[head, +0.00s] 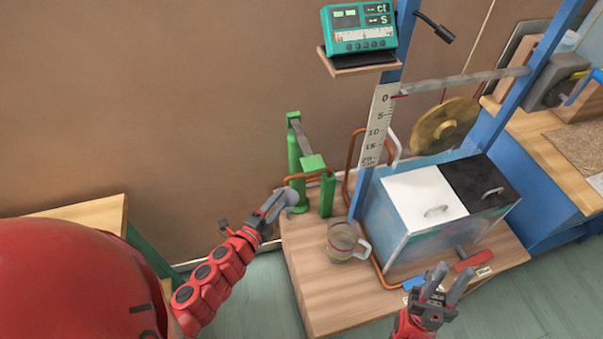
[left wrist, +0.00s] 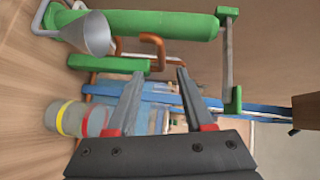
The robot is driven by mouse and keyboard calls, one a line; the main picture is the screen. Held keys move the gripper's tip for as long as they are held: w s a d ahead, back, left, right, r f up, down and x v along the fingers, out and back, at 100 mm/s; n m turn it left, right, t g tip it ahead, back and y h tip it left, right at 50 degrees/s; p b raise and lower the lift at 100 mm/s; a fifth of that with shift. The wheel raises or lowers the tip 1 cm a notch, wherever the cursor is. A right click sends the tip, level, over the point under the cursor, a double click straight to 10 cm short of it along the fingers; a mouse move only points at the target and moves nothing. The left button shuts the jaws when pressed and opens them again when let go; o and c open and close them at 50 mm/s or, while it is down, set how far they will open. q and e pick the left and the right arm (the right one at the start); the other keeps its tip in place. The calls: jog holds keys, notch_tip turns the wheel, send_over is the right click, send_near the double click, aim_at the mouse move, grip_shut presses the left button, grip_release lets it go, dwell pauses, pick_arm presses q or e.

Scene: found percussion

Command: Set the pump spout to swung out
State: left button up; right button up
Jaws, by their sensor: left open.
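The green pump (head: 318,190) stands at the back left of the wooden bench, also seen in the left wrist view (left wrist: 150,24). Its copper spout (head: 300,177) reaches out left toward my left gripper; a bent copper pipe (left wrist: 154,42) shows in the left wrist view beyond the fingers. A grey funnel (left wrist: 88,34) is beside the pump. My left gripper (head: 276,204) is open, just left of the pump and close to the spout. Whether it touches the spout I cannot tell. My right gripper (head: 449,278) is open and empty over the bench's front right.
A mug with coloured bands (head: 341,243) stands in front of the pump. A glass tank (head: 395,232) with white and black lids (head: 424,190) stands to the right. A blue frame holds a gong (head: 443,126). The bench's left front (head: 318,285) is clear.

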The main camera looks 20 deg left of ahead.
aim_at(301, 177)
pick_arm(q)
jog(key=p+x, duration=0.2)
jog(key=x, duration=0.9)
jog(key=shift+w+r, duration=0.1)
jog(key=shift+w, duration=0.1)
jog(key=shift+w+d, duration=0.25)
jog(key=shift+w, duration=0.4)
grip_shut()
jog(key=shift+f, duration=0.25)
